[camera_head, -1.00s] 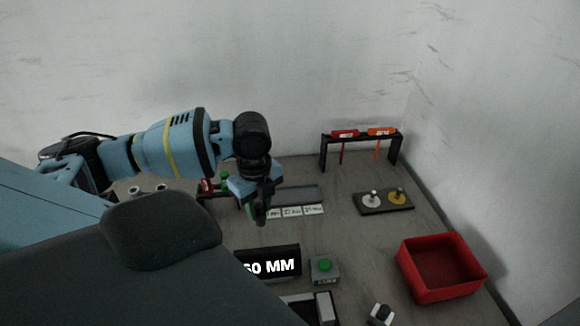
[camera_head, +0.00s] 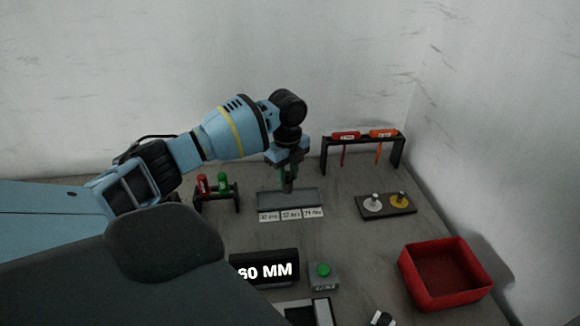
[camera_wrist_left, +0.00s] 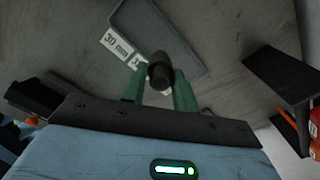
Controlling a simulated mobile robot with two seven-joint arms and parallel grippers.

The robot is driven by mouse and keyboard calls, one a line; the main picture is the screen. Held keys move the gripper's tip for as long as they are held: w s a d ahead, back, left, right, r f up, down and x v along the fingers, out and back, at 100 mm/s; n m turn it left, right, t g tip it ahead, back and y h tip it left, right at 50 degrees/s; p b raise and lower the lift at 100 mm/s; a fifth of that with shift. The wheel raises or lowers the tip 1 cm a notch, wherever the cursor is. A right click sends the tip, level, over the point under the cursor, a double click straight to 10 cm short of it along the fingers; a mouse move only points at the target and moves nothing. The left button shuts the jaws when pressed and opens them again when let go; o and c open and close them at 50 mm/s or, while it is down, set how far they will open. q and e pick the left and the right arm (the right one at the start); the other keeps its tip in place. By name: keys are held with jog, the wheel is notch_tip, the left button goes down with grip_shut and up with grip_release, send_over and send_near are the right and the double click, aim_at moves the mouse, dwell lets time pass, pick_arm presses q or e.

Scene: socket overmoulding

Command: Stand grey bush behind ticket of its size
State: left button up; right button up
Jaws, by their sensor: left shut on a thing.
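My left gripper (camera_head: 287,180) has green fingers, points down and is shut on a dark grey bush (camera_wrist_left: 159,72). The bush is between the fingertips in the left wrist view. In the head view the gripper is over the shallow grey tray (camera_head: 308,197); I cannot tell whether the bush touches it. In front of the tray lie three white tickets, left (camera_head: 268,217), middle (camera_head: 291,215) and right (camera_head: 313,213). In the left wrist view one ticket (camera_wrist_left: 116,45) reads 30 mm; a second is partly hidden behind the bush. My right gripper is not in view.
A small rack (camera_head: 217,196) with red and green items stands left of the tray. A black tool stand (camera_head: 360,140), a knobbed plate (camera_head: 385,207) and a red bin (camera_head: 440,283) are to the right. A display ending in "60 MM" (camera_head: 265,270) and a green button (camera_head: 322,270) stand in front.

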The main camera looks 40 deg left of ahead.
aim_at(289, 183)
pick_arm(q)
jog(key=shift+w+a+f, duration=0.1)
jog(key=shift+w, duration=0.3)
jog(key=shift+f, duration=1.6)
jog(key=shift+f, duration=0.1)
jog(key=o, duration=0.9)
notch_tip(289, 183, up, 12)
jog(key=shift+r+p, duration=0.1)
jog(key=shift+p, duration=0.25)
jog(key=shift+s, duration=0.1)
